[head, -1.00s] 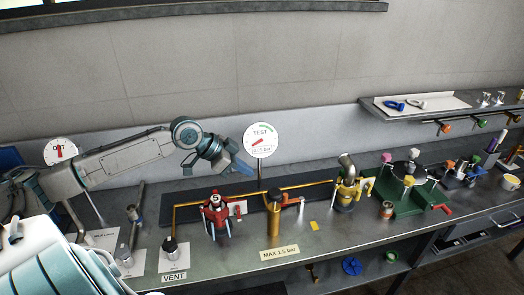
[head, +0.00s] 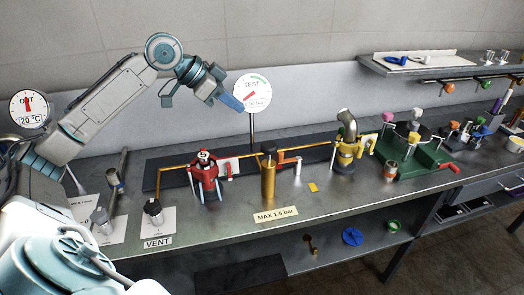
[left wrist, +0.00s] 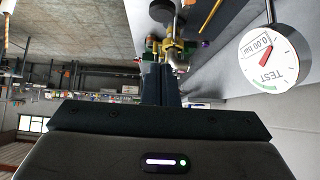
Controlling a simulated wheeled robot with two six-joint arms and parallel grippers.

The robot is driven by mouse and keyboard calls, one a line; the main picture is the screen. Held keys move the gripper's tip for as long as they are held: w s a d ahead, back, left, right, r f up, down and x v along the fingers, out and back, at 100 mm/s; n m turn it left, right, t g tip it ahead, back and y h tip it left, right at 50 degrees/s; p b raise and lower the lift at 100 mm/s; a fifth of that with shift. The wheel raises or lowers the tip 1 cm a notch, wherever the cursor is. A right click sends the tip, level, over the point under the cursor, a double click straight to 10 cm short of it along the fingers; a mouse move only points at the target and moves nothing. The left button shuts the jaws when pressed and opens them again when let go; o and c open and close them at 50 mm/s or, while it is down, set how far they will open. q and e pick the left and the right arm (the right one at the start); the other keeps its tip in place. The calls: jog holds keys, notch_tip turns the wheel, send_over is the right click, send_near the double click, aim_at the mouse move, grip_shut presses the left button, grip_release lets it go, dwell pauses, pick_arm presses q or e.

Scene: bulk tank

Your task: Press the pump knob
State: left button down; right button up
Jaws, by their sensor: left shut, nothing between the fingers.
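A brass cylinder (head: 268,182) with a dark knob (head: 268,147) on top stands upright on the bench. A red device (head: 205,182) with a dark and pale top stands to its left. No label shows which is the pump. A white TEST dial (head: 252,92) on a thin post stands behind them; it also shows in the left wrist view (left wrist: 272,58), reading 0.00 bar. My left gripper (head: 235,105) is shut and empty, in the air at the dial's left edge, above and behind the red device. Its closed fingers also show in the left wrist view (left wrist: 161,85). My right gripper is out of view.
A VENT plate (head: 157,243) with a dark knob stands left, and a MAX 1.5 bar label (head: 276,215) lies at the front. Brass pipes join the devices. A green tray (head: 415,160) with several fittings stands right. An OUT dial (head: 31,108) is far left.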

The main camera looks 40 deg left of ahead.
pick_arm(q)
jog(key=shift+s+r, duration=0.1)
jog(key=shift+r, duration=0.05)
dwell(0.4)
jog(key=p, duration=0.4)
send_over(273, 144)
jog(key=s+a, duration=0.2)
notch_tip(273, 144, down, 7)
jog(key=shift+s+d, duration=0.1)
jog(key=shift+s, duration=0.05)
notch_tip(273, 144, down, 2)
jog(key=shift+f+p, duration=0.25)
jog(key=shift+p, duration=0.05)
jog(key=shift+s+f, duration=0.1)
jog(key=shift+f, duration=0.75)
